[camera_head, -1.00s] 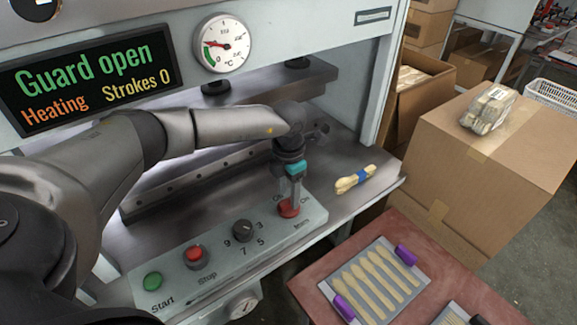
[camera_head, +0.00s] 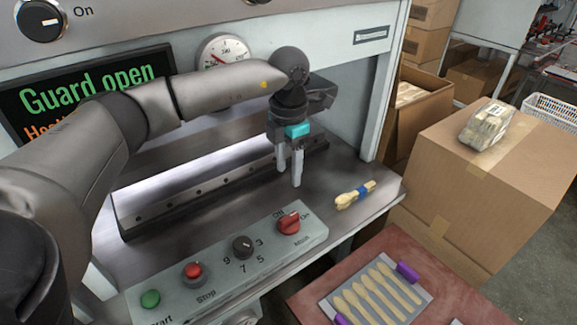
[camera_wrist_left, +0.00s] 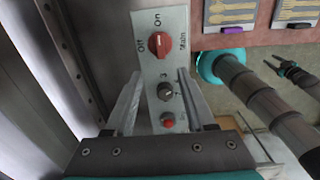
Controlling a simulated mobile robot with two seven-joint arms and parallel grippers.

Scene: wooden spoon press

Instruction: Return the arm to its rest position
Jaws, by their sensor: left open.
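My left gripper (camera_head: 289,175) is open and empty, fingers pointing down, above the press bed just behind the control panel (camera_head: 262,262). Nothing lies between its fingers. The red main switch (camera_head: 289,223) is in front of and below the fingertips, clear of them; its mark appears to point toward On. In the left wrist view the main switch (camera_wrist_left: 160,45) shows beyond the fingers, with the dark dial (camera_wrist_left: 165,91) and red stop button (camera_wrist_left: 167,122) between them.
The press display (camera_head: 90,88) reads "Guard open", its lower lines covered by my arm. The gauge (camera_head: 222,50) is partly hidden. A banded spoon bundle (camera_head: 354,194) lies right of the gripper. A spoon tray (camera_head: 375,292) sits on the red table (camera_head: 395,250). Boxes stand right.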

